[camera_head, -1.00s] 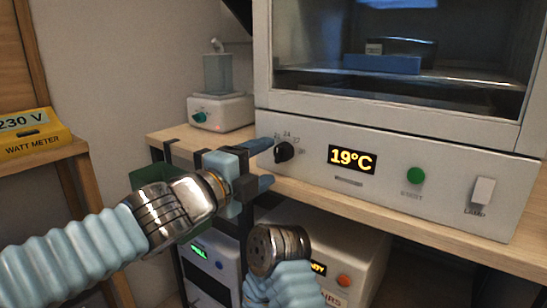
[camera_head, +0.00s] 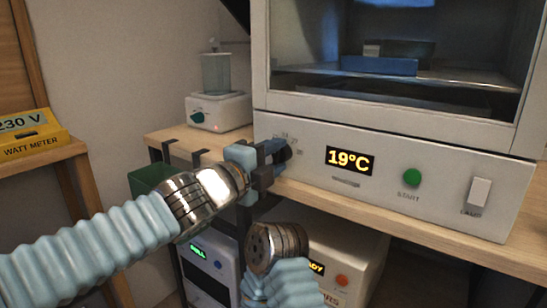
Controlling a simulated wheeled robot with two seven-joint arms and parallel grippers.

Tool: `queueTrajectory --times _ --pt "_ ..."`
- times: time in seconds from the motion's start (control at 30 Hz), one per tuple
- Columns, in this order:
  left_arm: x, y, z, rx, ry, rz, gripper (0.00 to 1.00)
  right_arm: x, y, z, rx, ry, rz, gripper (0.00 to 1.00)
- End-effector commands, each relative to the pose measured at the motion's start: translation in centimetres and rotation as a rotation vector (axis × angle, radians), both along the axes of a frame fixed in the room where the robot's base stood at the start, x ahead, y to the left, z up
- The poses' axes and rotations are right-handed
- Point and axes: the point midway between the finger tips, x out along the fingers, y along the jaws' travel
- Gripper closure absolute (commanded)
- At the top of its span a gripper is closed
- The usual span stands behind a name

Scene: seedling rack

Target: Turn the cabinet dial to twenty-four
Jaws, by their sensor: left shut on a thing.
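The cabinet (camera_head: 400,154) is a pale box with a glass front and a lower control panel. Its black dial (camera_head: 285,152) is at the panel's left end, mostly covered by my left gripper (camera_head: 278,153). The left gripper's blue fingers are closed on the dial. The scale marks around the dial are largely hidden, so I cannot read its pointer. The cabinet display (camera_head: 350,160) reads 19°C in yellow. Part of my right arm shows at the bottom middle, but its fingers are not visible.
Right of the display are a green START button (camera_head: 411,178) and a white lamp switch (camera_head: 478,194). A small device with a knob (camera_head: 217,112) stands left of the cabinet. A yellow watt meter (camera_head: 33,134) is at far left. More devices sit below the wooden shelf (camera_head: 407,217).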

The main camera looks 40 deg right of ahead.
Motion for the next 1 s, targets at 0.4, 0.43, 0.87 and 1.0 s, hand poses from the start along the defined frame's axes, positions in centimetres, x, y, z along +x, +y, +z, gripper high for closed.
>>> queueTrajectory --times 0.4,0.43,0.87,1.0 --pt "0.04 0.02 -0.1 -0.042 0.151 0.001 0.91 -0.07 0.17 0.47 0.002 0.002 0.003 0.48" --pt "0.04 0.02 -0.11 -0.042 0.151 0.001 0.91 -0.07 0.17 0.47 0.002 0.002 0.003 0.48" --pt "0.02 0.01 -0.06 -0.042 0.15 0.0 0.36 -0.06 0.16 0.48 0.002 0.001 0.003 0.48" --pt "-0.1 0.57 -0.04 -0.043 0.149 0.001 0.36 -0.04 0.13 0.33 0.002 0.001 0.003 0.48"
